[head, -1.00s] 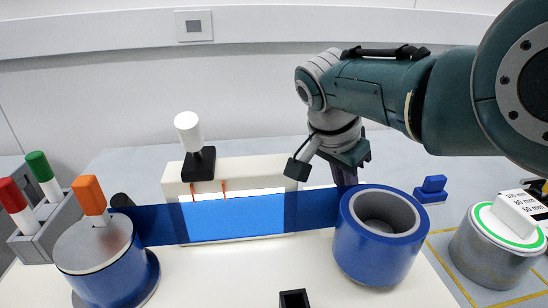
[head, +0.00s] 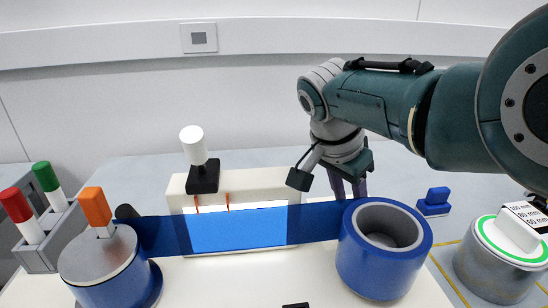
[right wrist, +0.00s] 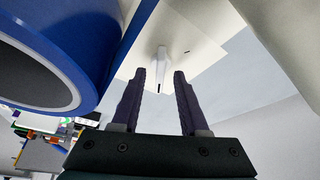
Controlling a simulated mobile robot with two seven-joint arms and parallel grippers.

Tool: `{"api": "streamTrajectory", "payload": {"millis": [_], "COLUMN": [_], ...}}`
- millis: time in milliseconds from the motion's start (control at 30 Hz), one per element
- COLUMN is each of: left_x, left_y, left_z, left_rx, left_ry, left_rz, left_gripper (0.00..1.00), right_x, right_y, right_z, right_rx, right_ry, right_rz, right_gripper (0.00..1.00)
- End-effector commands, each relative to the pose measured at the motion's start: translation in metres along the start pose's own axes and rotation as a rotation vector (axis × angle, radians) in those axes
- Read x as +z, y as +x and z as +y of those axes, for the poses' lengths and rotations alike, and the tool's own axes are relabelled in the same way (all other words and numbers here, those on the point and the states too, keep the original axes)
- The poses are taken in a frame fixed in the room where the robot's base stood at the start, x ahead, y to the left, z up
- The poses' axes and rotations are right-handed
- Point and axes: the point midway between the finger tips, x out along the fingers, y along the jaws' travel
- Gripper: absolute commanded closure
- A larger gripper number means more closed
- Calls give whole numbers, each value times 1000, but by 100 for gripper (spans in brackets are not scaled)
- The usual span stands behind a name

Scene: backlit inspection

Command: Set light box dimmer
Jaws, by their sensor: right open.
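The light box (head: 222,185) is a white box with a lit panel, standing behind the work surface. A blue translucent film strip (head: 270,230) crosses its front. In the right wrist view a white lever-like knob (right wrist: 162,60), with a dark mark at its near end, sticks out from a pale face; it looks like the dimmer. My right gripper (right wrist: 160,80) is open and empty, with the knob beyond and between its fingertips, apparently apart from them. In the head view my right gripper (head: 349,188) is behind the blue roll, its fingertips partly hidden. My left gripper does not show.
The blue roll (head: 362,268) stands close in front of my right gripper. A small blue block (head: 434,205) and a grey canister (head: 485,272) are at right.

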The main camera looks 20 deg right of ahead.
Motion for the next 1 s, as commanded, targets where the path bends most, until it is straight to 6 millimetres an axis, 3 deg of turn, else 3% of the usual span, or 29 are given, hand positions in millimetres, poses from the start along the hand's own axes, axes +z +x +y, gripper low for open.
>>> {"api": "streamTrajectory", "payload": {"millis": [100,200,433,600,1000], "left_x": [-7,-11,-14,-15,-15], "left_y": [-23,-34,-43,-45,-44], "left_z": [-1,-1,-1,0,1], "left_rx": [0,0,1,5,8], "left_ry": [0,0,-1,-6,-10], "left_rz": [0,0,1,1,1], "left_gripper": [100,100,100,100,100], "right_x": [-2,-2,-1,0,0], "right_y": [-29,-50,-83,-92,-92], "right_z": [0,0,0,0,0], "right_rx": [-3,-3,-2,0,0], "right_ry": [-1,-1,0,-1,0], "right_rz": [-1,0,0,-1,0], "right_gripper": [56,56,56,56,56]}}
